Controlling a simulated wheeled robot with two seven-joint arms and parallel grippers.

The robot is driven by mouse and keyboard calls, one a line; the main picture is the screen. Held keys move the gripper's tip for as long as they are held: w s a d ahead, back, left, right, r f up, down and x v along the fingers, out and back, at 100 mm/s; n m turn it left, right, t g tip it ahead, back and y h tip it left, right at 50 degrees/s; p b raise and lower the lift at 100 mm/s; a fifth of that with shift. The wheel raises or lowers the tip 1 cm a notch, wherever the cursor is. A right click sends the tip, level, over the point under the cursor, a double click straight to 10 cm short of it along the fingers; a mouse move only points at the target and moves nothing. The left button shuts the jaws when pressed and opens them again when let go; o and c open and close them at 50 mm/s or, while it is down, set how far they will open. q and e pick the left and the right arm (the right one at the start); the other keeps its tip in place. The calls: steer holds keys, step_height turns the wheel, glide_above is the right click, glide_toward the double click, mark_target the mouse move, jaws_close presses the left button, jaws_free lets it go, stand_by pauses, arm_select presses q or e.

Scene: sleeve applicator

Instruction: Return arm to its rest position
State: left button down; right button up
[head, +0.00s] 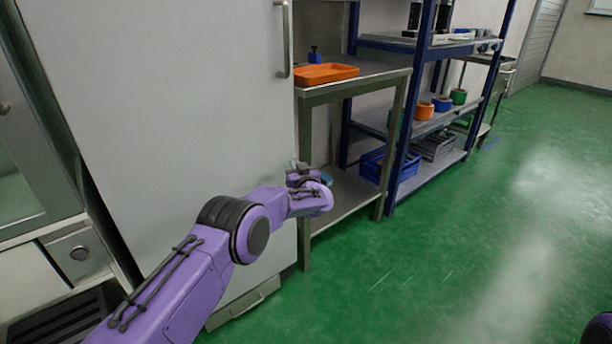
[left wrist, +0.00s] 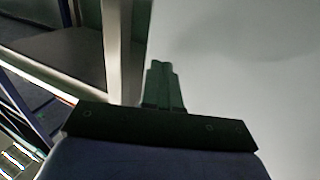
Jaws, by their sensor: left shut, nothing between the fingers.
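My left arm reaches in from the lower left of the head view. Its gripper (head: 297,168) is at the far end, mostly hidden behind the purple wrist, in front of the edge between the large grey cabinet and the metal table. In the left wrist view the two fingers (left wrist: 162,84) lie together, shut and empty, with the pale cabinet surface to their right and a table leg to their left. Only a dark part of my right arm (head: 598,330) shows at the lower right corner of the head view. The right gripper is not in view.
The grey cabinet (head: 170,110) with a vertical handle stands close to the left arm. A metal table (head: 385,77) bears an orange tray (head: 326,73). A blue shelf rack (head: 403,140) holds pots and crates. The green floor (head: 480,240) at the right is clear.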

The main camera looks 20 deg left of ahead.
arm_select(q)
steer(key=s+d, duration=0.5)
steer(key=d, duration=0.5)
steer(key=shift+d+f, duration=0.15)
steer(key=shift+d, duration=0.05)
